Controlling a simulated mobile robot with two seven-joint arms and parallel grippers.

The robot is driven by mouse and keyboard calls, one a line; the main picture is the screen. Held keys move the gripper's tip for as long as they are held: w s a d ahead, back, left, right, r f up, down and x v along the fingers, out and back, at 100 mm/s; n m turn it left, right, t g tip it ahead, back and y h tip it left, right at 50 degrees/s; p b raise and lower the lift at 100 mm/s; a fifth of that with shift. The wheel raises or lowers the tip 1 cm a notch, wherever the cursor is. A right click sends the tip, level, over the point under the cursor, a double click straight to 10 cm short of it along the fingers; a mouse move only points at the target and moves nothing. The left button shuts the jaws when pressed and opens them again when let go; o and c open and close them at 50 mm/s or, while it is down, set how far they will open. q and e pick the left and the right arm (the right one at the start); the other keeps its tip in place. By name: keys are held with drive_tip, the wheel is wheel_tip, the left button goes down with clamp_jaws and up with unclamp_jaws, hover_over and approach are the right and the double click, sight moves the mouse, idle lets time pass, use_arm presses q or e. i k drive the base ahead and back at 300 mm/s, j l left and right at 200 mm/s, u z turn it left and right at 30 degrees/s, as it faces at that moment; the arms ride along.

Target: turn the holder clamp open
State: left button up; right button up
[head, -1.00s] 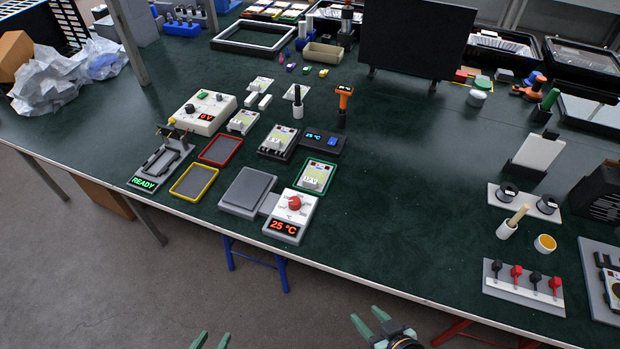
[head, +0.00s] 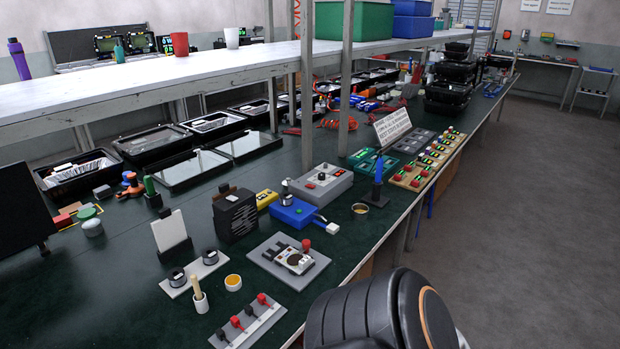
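A grey plate (head: 268,273) lies on the dark green bench top near its front edge, at the lower middle of the head view. A white device with a dark round face (head: 295,261) sits on it, with black blocks on its left side. A small part with a red knob (head: 306,245) stands upright at the device's far right side. It looks like a clamp handle, but I cannot tell whether it is open or shut. Neither of my grippers is in view. A black link of my own arm fills the bottom right.
A plate with red and black plugs (head: 248,322), a white cup with a stick (head: 199,297) and a yellow-lined cup (head: 233,282) stand nearby. A black slatted box (head: 236,216) and a blue box (head: 294,211) are behind. A shelf (head: 200,75) overhangs the back.

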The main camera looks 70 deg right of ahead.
sight(305, 243)
drive_tip(key=z, duration=2.2)
drive_tip(key=i+l+u, duration=0.1)
drive_tip(key=u, duration=0.95)
drive_tip(key=l+u, duration=0.7)
drive_tip(key=l, duration=0.2)
drive_tip(key=l+u, duration=0.1)
drive_tip(key=l, duration=0.5)
drive_tip(key=k+l, duration=0.1)
drive_tip(key=l, duration=0.5)
drive_tip(key=u, duration=0.05)
